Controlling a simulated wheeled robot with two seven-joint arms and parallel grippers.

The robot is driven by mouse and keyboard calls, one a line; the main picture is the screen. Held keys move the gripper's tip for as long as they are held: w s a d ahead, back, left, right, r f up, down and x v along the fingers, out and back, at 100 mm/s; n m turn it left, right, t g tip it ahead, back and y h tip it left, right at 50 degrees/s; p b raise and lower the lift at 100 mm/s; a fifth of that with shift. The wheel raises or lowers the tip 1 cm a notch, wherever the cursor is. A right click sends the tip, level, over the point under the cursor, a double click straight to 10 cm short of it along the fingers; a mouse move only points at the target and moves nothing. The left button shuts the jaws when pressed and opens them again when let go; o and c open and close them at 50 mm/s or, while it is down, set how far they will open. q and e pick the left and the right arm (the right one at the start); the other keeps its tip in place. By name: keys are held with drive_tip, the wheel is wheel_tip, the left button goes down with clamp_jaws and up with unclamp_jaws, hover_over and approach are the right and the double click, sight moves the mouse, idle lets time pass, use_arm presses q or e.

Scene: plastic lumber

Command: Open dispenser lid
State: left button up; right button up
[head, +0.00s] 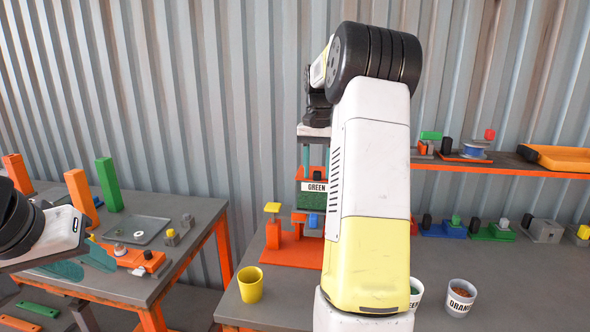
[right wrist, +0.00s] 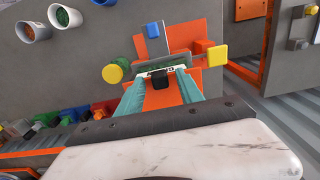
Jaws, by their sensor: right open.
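The dispenser (head: 313,200) stands on the bench with a green body, a "GREEN" label and an orange base; my right arm partly hides it. My right gripper (head: 315,165) is open above it, pointing down. In the right wrist view, my right gripper (right wrist: 160,88) has its teal fingers on either side of a black knob (right wrist: 160,80) on top of the dispenser. Whether they touch the knob cannot be told. The lid looks closed, but its edge is mostly hidden. My left gripper (head: 80,268) is at the far left with its teal fingers apart, empty, over the left table.
A yellow cup (head: 251,284) and a cup labelled "ORANGE" (head: 460,298) stand on the bench. A yellow-topped orange post (head: 273,232) is left of the dispenser. A shelf (head: 495,166) runs at the right. The left table (head: 190,230) carries upright coloured bars and a tray.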

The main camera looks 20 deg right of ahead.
clamp_jaws()
idle(1.4)
